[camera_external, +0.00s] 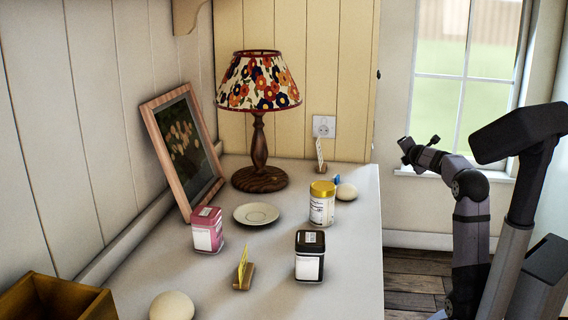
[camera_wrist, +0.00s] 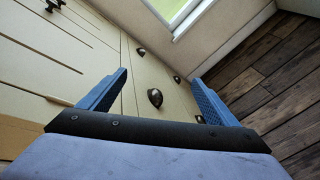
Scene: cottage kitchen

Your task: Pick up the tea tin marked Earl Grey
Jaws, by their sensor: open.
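Three tins stand on the white counter (camera_external: 170,285) in the external view. A pink tin (camera_external: 207,230) stands at the left, a black tin (camera_external: 309,257) at the front right, and a white tin with a gold lid (camera_external: 322,204) behind the black one. Their labels are too small to read, so I cannot tell which is marked Earl Grey. My gripper (camera_external: 418,150) is off the counter's right side, in front of the window wall. In the wrist view, the blue fingers of my gripper (camera_wrist: 159,77) are spread apart with nothing between them. No tin shows there.
A lamp (camera_external: 259,120), leaning picture frame (camera_external: 183,148) and saucer (camera_external: 256,213) are at the back. Card holders (camera_external: 243,277) (camera_external: 320,167) and pale round objects (camera_external: 172,306) (camera_external: 346,192) stand near the tins. A wooden box (camera_external: 50,300) is front left. Cabinet fronts (camera_wrist: 150,65) show in the wrist view.

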